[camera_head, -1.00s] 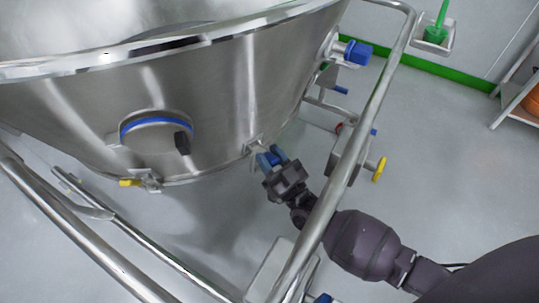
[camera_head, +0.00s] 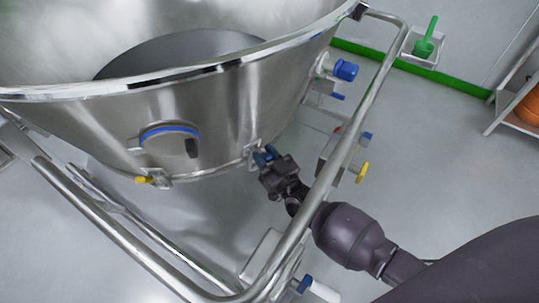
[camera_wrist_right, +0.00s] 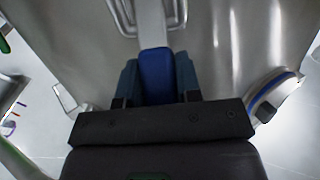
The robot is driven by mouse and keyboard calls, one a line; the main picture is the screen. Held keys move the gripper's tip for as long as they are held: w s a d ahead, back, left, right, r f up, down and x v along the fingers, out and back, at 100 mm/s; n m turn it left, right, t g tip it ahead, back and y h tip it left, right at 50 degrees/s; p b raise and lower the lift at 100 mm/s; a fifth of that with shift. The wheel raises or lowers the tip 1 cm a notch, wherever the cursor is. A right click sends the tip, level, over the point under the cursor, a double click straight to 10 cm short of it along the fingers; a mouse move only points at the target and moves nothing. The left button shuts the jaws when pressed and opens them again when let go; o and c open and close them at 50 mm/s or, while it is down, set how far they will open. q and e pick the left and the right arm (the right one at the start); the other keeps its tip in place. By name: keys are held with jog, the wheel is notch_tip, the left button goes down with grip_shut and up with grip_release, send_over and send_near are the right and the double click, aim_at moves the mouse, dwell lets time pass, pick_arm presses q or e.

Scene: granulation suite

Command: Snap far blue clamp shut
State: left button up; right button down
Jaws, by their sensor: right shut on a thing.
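The far blue clamp is mounted low on the side of the steel vessel (camera_head: 225,110). Its blue handle (camera_wrist_right: 156,75) stands upright between the two fingers of my right gripper (camera_head: 266,158) in the right wrist view. The fingers are shut on it, and the gripper also shows there (camera_wrist_right: 158,88). A steel loop (camera_wrist_right: 147,15) of the clamp shows above the handle against the vessel wall. In the head view the fingers largely hide the handle. My left gripper is not in view.
A steel rail (camera_head: 335,165) curves around the vessel, and my right arm crosses beneath or beside it. A yellow-handled clamp (camera_head: 144,180) sits at left on the vessel's lower rim. A round port with a blue ring (camera_head: 170,133) is above it. A blue knob (camera_head: 346,70) sticks out at right.

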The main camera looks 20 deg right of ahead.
jog(key=shift+w+r+g+p, duration=0.25)
jog(key=shift+r+p, duration=0.2)
jog(key=shift+p, duration=0.1)
jog(key=shift+w+r+g+p, duration=0.2)
jog(key=shift+r+g+p, duration=0.05)
jog(key=shift+r+p, duration=0.25)
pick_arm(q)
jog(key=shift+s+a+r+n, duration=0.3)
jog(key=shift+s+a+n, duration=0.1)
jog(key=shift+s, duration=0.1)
pick_arm(e)
jog(key=shift+s+f+g, duration=0.1)
jog(key=shift+f+g, duration=0.2)
jog(key=shift+f, duration=0.15)
jog(key=c, duration=0.8)
grip_release()
jog(key=shift+s+f, duration=0.1)
jog(key=shift+s, duration=0.05)
